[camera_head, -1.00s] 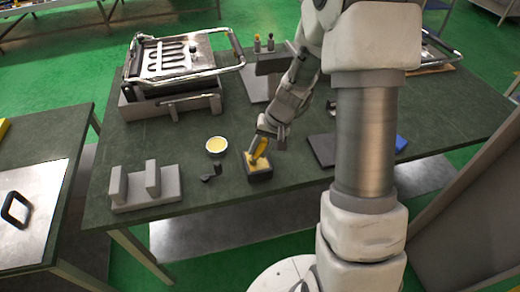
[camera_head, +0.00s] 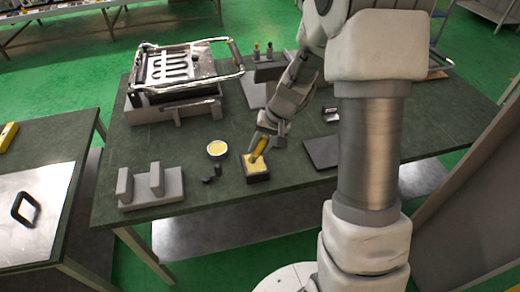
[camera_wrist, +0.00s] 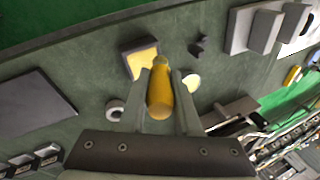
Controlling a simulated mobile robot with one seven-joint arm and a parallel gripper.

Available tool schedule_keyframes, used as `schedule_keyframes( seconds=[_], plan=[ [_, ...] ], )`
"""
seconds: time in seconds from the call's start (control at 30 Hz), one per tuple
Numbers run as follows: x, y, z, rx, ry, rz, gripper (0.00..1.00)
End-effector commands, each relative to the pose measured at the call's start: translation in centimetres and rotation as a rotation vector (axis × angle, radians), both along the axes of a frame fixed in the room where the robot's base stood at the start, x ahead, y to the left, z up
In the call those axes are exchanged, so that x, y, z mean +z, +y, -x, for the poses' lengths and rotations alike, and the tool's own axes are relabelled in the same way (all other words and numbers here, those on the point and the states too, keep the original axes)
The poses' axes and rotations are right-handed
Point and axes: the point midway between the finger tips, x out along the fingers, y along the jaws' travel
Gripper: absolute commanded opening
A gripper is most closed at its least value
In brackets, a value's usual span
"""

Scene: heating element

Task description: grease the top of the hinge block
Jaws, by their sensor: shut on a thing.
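My gripper (camera_head: 267,138) is shut on a yellow-handled tool (camera_head: 260,147); the handle also shows between the fingers (camera_wrist: 160,95) in the wrist view. The tool slants down to a dark block with a yellow top (camera_head: 257,169), also in the wrist view (camera_wrist: 140,60). I cannot tell whether its tip touches that top. A small cup with pale yellow content (camera_head: 217,148) stands just left of it. A grey block with two uprights (camera_head: 150,188) stands at the front left of the table. I cannot tell for sure which piece is the hinge block.
A small black piece (camera_head: 211,173) lies between the grey block and the dark block. A metal appliance with a coiled element (camera_head: 182,72) stands at the back left. A flat dark plate (camera_head: 322,152) lies to the right. The green-grey table (camera_head: 140,145) has bare room at left.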

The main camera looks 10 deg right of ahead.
Motion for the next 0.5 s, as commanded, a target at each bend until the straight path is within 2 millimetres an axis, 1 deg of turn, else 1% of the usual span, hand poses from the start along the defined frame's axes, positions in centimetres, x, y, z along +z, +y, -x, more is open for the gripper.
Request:
schedule_keyframes(
  seconds=[0.03, 0.2, 0.3, 0.5],
  plan=[
    [0.9, 0.0, -0.1, 0.0, -0.001, 0.0, 0.0],
    [2.2, 0.0, -0.3, 0.002, -0.002, 0.001, 0.0],
    [2.5, 0.0, -0.4, 0.001, -0.001, 0.002, 0.0],
    [2.5, 0.0, -0.4, 0.002, -0.002, 0.001, 0.0]
  ],
)
